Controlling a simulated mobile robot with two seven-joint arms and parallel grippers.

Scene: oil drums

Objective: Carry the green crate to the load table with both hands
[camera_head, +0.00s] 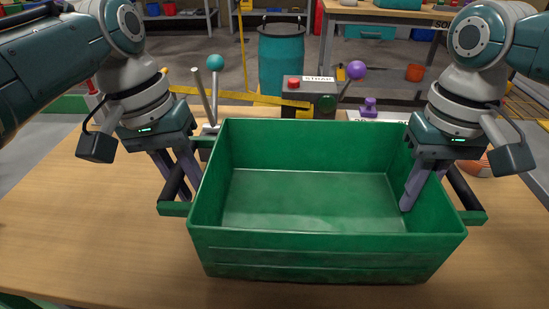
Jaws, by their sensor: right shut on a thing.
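The green crate (325,245) is open-topped, empty and level over the wooden table nearest me. I cannot tell whether its base touches the wood. It has a dark bar handle with green ends on its left and right sides. My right gripper (422,190) points down at the right side, with one finger inside the crate, and is shut on the crate there. My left gripper (180,180) points down beside the left handle (173,188), its fingers outside the crate wall. The handle partly hides them, so their hold is unclear. I cannot tell which table is the load table.
Behind the crate stand a grey box with a red button (294,82), levers with a teal ball (215,62) and a purple ball (356,69). A teal drum (285,58) stands farther back. Another table (385,14) is at the back right. Bare wood (80,225) lies left of the crate.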

